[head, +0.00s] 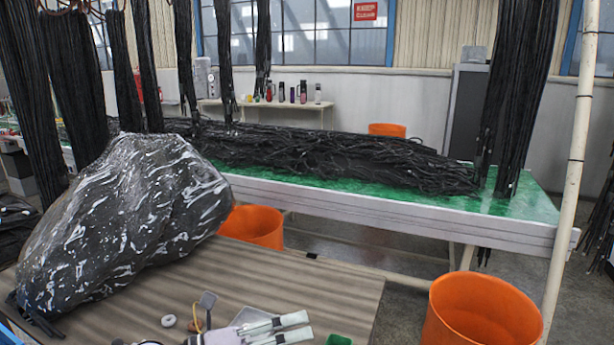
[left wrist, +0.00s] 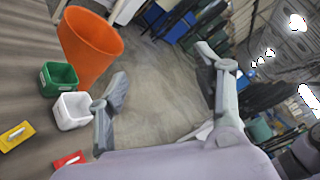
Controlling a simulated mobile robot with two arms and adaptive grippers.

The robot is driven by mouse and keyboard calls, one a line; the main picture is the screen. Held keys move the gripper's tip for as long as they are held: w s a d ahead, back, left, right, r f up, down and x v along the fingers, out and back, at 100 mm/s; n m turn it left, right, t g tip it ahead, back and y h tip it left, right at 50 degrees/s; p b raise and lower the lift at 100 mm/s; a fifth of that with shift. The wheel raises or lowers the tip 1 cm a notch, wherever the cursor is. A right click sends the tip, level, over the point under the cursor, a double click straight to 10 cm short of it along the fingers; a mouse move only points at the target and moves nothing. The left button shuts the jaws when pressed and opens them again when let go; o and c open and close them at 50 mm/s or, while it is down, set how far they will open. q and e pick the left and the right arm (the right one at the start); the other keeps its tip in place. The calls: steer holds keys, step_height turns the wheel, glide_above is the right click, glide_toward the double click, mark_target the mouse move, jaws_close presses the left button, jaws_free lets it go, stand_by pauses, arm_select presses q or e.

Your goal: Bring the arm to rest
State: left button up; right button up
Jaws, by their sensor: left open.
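My left gripper (head: 304,326) is at the bottom middle of the head view, over the near edge of the wooden-topped table (head: 330,288). Its two pale fingers point right. In the left wrist view the gripper (left wrist: 163,72) has its fingers spread wide, with only bare grey floor between them. It holds nothing. My right gripper is in neither view.
A green box (left wrist: 58,78), a white box (left wrist: 72,111), and yellow (left wrist: 15,136) and red (left wrist: 68,162) items lie on the table. Orange bins (head: 480,312) stand nearby. A large wrapped bundle (head: 125,220) fills the left. Black hoses (head: 515,95) hang above a green bench (head: 400,195).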

arm_select(q)
steer(key=w+a+r+n+t, duration=0.1)
steer(key=a+r+n+t, duration=0.2)
steer(key=r+n+t, duration=0.45)
steer(key=w+a+f+n+t+y, duration=0.25)
steer(key=a+n+t+y, duration=0.55)
steer(key=n, duration=0.5)
steer(key=s+a+f+n+g+y, duration=0.3)
steer(key=a+f+n+y, duration=0.15)
steer(key=f+n, duration=0.2)
steer(key=s+a+f+n+g+y, duration=0.2)
steer(key=a+f+n+g+y, duration=0.1)
steer(key=a+f+n+y, duration=0.25)
steer(key=s+d+f+n+g+h, duration=0.1)
steer(key=s+d+f+n+g, duration=0.1)
steer(key=s+f+g, duration=0.6)
steer(key=s+d+f+n+g, duration=0.15)
steer(key=s+f+g, duration=0.25)
steer(key=s+f, duration=0.75)
steer(key=s+f+g, duration=0.1)
steer(key=s+f, duration=0.2)
steer(key=f, duration=0.9)
steer(key=s+f, duration=0.2)
steer(key=f, duration=1.1)
steer(key=s+a+f+g+p, duration=0.1)
steer(key=s+a+f, duration=0.2)
steer(key=s+f, duration=1.1)
steer(key=shift+s, duration=1.25)
